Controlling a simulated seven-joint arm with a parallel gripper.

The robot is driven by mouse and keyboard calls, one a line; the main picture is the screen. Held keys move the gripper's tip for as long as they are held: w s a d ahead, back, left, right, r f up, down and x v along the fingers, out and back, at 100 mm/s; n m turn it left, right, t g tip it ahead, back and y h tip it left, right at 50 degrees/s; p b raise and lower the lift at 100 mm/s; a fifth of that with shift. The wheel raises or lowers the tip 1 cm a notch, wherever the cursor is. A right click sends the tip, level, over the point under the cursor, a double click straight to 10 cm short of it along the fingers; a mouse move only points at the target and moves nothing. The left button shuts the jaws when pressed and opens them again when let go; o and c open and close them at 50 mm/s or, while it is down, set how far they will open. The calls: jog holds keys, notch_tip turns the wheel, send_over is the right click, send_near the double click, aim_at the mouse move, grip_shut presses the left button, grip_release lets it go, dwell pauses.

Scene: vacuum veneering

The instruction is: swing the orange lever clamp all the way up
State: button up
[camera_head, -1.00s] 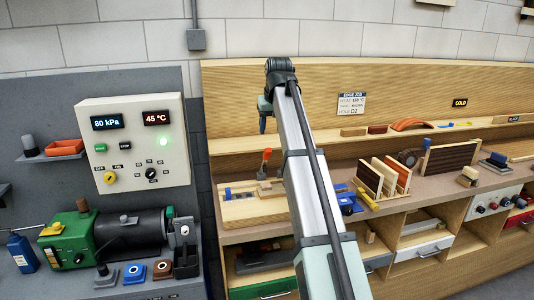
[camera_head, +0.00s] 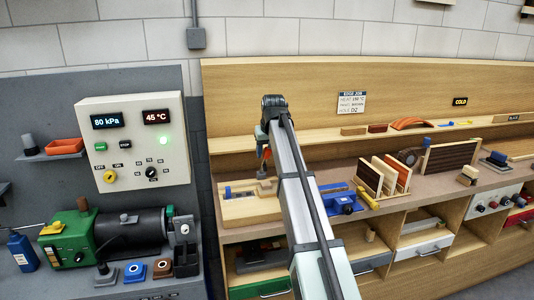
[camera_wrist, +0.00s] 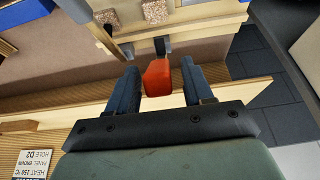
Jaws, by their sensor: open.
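The orange lever clamp (camera_head: 266,154) stands upright on a light wooden fixture (camera_head: 238,208) on the bench, partly hidden by my arm in the head view. In the wrist view its orange handle (camera_wrist: 158,77) lies between the two dark fingers of my gripper (camera_wrist: 160,85), with a small gap on each side. A dark stem and metal bracket run from the handle toward the fixture. My gripper is open around the handle and does not visibly touch it. In the head view my gripper (camera_head: 262,142) is small and partly hidden.
A blue tool (camera_head: 345,203) and a rack of boards (camera_head: 385,177) stand right of the fixture. A control box (camera_head: 135,150) and a green and black pump (camera_head: 115,232) are at left. A narrow shelf with several items runs behind, near my arm.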

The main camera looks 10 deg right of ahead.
jog(key=shift+w+f, duration=0.2)
jog(key=shift+f, duration=0.2)
jog(key=shift+c, duration=0.5)
grip_shut()
